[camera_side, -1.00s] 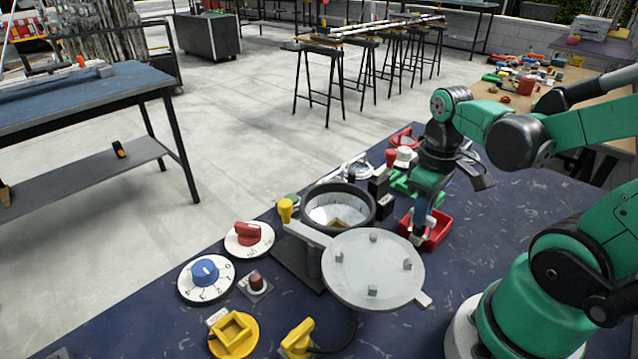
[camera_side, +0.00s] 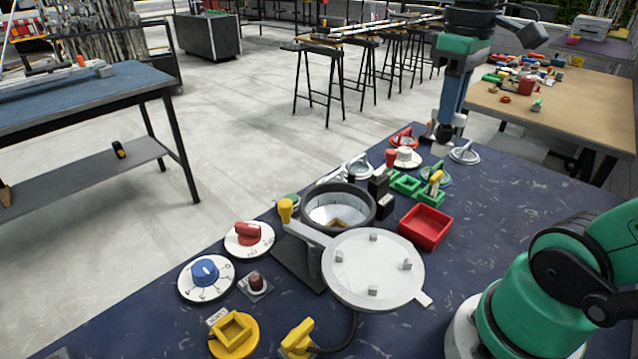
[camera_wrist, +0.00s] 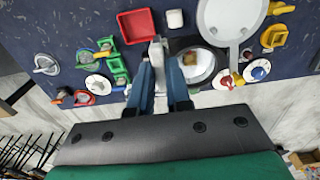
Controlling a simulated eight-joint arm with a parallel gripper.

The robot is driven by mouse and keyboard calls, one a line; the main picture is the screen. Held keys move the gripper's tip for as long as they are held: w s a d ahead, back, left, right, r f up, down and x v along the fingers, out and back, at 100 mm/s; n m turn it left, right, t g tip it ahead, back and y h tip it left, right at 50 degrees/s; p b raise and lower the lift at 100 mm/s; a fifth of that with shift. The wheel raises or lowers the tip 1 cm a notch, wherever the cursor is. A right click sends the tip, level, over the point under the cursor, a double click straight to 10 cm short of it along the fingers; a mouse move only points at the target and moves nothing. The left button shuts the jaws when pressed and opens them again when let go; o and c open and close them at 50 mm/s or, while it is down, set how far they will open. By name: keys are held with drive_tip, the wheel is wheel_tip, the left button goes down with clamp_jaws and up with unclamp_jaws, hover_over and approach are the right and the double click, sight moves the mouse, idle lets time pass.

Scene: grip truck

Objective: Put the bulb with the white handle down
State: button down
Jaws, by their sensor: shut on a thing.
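My gripper (camera_side: 445,135) is raised at the far end of the blue table in the side view, pointing down. In the wrist view my gripper (camera_wrist: 160,66) has its two blue fingers close together on a pale grey-white piece (camera_wrist: 156,50), seemingly the bulb with the white handle. Its bulb end cannot be made out, and in the side view the piece is too small to tell. The red tray (camera_side: 426,227) stands empty on the table; it also shows in the wrist view (camera_wrist: 137,25).
A round dark bowl (camera_side: 363,193) and white lid (camera_side: 373,270) stand mid-table. Green frames (camera_side: 404,181), a white-knobbed dial (camera_side: 404,158) and a silver ring piece (camera_side: 465,154) crowd the far end. The table right of the tray is clear.

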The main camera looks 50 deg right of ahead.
hover_over(424, 230)
drive_tip(key=shift+f, duration=9.45)
drive_tip(key=shift+f, duration=0.1)
drive_tip(key=c, duration=1.3)
unclamp_jaws()
drive_tip(key=shift+f, duration=0.1)
drive_tip(key=o, duration=0.5)
drive_tip(key=shift+c, duration=0.2)
drive_tip(key=shift+r, duration=0.2)
